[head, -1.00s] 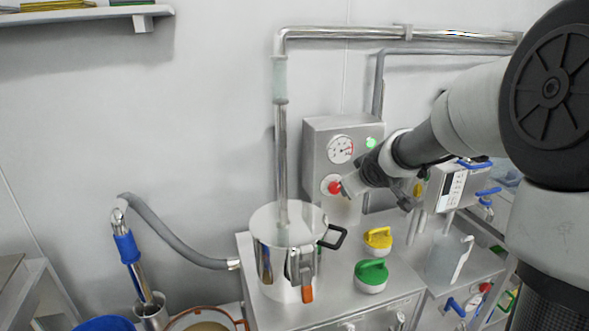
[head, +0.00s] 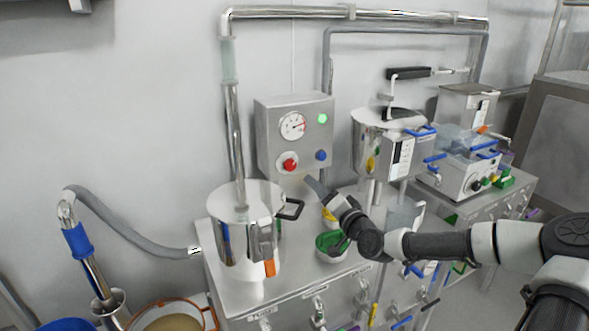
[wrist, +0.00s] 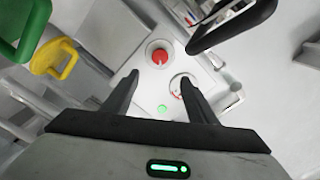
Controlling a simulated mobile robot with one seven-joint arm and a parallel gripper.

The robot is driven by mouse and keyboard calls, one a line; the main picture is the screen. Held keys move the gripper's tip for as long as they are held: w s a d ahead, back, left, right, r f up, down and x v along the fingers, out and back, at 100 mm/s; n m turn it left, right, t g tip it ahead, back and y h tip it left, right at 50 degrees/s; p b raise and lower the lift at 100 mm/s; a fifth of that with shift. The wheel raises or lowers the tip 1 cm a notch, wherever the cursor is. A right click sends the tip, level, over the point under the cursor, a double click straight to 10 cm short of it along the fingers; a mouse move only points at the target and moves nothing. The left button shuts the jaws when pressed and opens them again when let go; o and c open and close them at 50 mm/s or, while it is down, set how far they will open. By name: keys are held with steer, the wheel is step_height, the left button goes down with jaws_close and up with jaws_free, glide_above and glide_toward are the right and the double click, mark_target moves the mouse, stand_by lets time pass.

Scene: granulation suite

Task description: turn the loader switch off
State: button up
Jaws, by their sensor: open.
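The grey control box (head: 262,140) is on the wall. It carries a red knob (head: 290,164), a blue knob (head: 320,155), a round gauge (head: 292,125) and a lit green lamp (head: 322,118). No readable label shows which is the loader switch. My gripper (head: 311,183) is below the box, apart from the red knob. In the wrist view its open, empty fingers (wrist: 160,90) point towards the box, with the red knob (wrist: 159,54) beyond them and the gauge partly behind a finger. The knob's exact setting is too small to read.
A steel vessel (head: 232,212) with a black side handle and a vertical pipe stands left of my gripper. Green-handled (head: 330,243) and yellow-handled (head: 329,214) lids lie close below it. A second vessel (head: 372,145) stands to the right.

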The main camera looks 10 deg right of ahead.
mark_target(291, 166)
steer(key=x, duration=1.6)
steer(key=shift+w+a+f+b, duration=0.1)
steer(key=shift+w+b, duration=0.05)
steer(key=shift+b, duration=0.15)
steer(key=c, duration=1.1)
steer(key=shift+o, duration=0.2)
